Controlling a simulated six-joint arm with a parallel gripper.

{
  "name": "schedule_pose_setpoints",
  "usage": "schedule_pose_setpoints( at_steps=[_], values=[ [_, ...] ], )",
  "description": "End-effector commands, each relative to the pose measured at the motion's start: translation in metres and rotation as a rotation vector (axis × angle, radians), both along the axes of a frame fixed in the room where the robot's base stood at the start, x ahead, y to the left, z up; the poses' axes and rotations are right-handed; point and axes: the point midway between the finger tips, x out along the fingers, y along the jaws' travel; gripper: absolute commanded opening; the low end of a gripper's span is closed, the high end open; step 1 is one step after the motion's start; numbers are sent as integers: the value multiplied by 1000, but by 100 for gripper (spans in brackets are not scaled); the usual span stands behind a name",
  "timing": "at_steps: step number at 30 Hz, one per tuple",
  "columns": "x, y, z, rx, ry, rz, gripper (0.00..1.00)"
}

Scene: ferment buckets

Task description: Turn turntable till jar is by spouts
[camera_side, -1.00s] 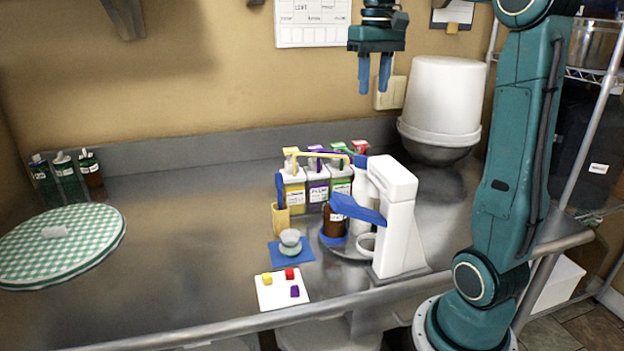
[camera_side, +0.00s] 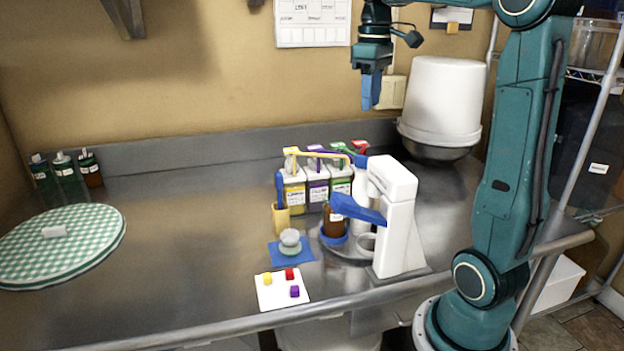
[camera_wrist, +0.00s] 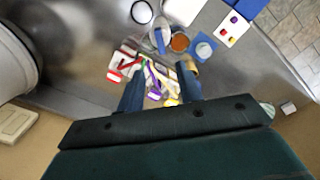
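A brown jar (camera_side: 333,222) stands in a blue ring on a round grey turntable (camera_side: 345,251), beside a white machine (camera_side: 399,220) with a blue lever (camera_side: 357,208). Behind it stand pump bottles (camera_side: 317,187) with yellow, purple, green and red spouts, such as the yellow spout (camera_side: 321,153). The jar is in front of the bottles. In the wrist view the jar (camera_wrist: 180,43) shows from above, with the spouts (camera_wrist: 150,72) nearer my fingers. My gripper (camera_side: 371,106) hangs high above the counter, behind the bottles in the picture. Its fingers (camera_wrist: 160,88) are apart and empty.
A blue mat (camera_side: 278,257) with a small grey-green lidded item and a white board (camera_side: 282,290) with coloured blocks lie in front. A tan holder (camera_side: 280,218) stands left of the jar. A large white bucket (camera_side: 442,95) is back right.

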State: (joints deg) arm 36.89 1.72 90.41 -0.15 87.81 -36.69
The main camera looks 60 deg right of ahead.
Motion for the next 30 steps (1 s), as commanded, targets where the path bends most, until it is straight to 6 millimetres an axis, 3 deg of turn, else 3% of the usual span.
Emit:
schedule_pose_setpoints(
  at_steps=[8, 24, 30],
  values=[
    [-1, 1, -28, 3, 4, -1, 35],
    [-1, 1, -106, 3, 4, -2, 35],
    [0, 0, -124, 2, 2, -2, 35]
  ],
)
